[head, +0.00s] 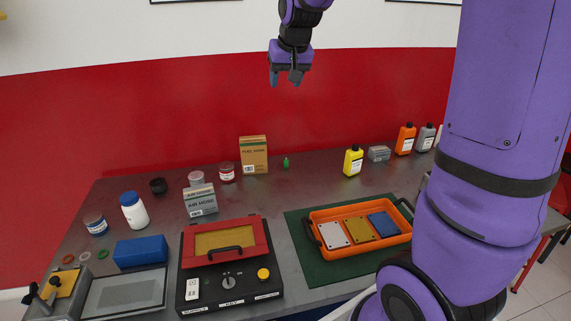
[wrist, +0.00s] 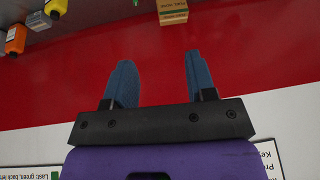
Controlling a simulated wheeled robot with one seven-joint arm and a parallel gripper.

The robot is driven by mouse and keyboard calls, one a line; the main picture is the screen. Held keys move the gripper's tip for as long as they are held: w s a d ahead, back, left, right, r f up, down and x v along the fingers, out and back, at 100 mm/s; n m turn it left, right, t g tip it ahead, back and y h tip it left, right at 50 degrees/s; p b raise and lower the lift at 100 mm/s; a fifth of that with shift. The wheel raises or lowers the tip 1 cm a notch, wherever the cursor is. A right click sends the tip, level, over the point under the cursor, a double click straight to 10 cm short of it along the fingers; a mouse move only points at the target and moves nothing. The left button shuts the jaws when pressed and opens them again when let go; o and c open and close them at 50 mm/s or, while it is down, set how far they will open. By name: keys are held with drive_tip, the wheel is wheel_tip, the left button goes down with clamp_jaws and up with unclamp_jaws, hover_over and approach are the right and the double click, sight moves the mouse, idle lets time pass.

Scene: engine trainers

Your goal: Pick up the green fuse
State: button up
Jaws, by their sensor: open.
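A small green fuse (head: 286,162) stands on the grey table, toward the back and just right of a tan box. My gripper (head: 286,82) is high above the table in front of the red wall, well above the fuse and apart from it. In the wrist view my gripper (wrist: 160,75) shows two blue fingers spread apart with nothing between them.
The tan box (head: 254,155) stands left of the fuse. A yellow bottle (head: 353,160) stands to its right. An orange tray (head: 322,253) with coloured plates lies in front on a green mat (head: 300,240), beside a red-lidded device (head: 262,240). The table around the fuse is fairly clear.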

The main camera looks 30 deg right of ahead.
drive_tip(key=w+d+f+m, duration=0.1)
drive_tip(key=w+d+f, duration=0.3)
drive_tip(key=w+f, duration=0.6)
drive_tip(key=m+h, duration=0.1)
drive_tip(key=h, duration=0.1)
hover_over(286, 159)
drive_tip(key=s+a, duration=0.2)
drive_tip(key=shift+g, duration=0.4)
wheel_tip(286, 159, down, 29)
drive_tip(key=shift+d+f, duration=0.15)
drive_tip(key=shift+d+x, duration=0.2)
drive_tip(key=shift+x, duration=2.9)
drive_tip(key=shift+s, duration=0.1)
clamp_jaws()
